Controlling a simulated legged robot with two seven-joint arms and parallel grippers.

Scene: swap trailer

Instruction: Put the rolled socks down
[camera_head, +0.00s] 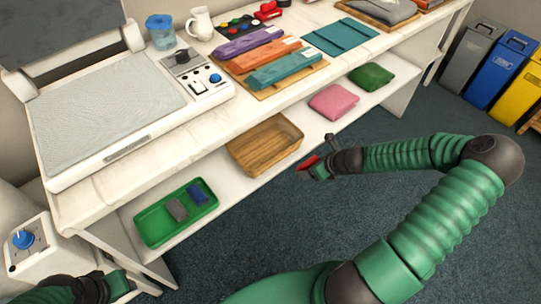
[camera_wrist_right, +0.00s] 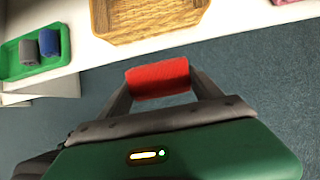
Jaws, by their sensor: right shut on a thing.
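A red rolled pair of socks (camera_head: 308,162) is between the fingers of my right gripper (camera_head: 314,166), in front of the lower shelf. In the right wrist view, the red roll (camera_wrist_right: 158,76) sits crosswise between the fingertips, which are shut on it, with floor behind it. A grey roll (camera_head: 177,209) and a blue roll (camera_head: 197,195) lie in the green tray (camera_head: 152,229) on the lower shelf. An empty wooden tray (camera_head: 265,147) lies to the right of the green one. My left gripper (camera_head: 122,285) is at the bottom left, partly cut off; its opening is unclear.
A pink folded cloth (camera_head: 333,101) and a green one (camera_head: 371,76) lie further right on the shelf. The white tabletop (camera_head: 105,203) overhangs it, carrying a padded board, a control box and folded garments. Bins (camera_head: 498,68) stand at the far right. The floor is clear.

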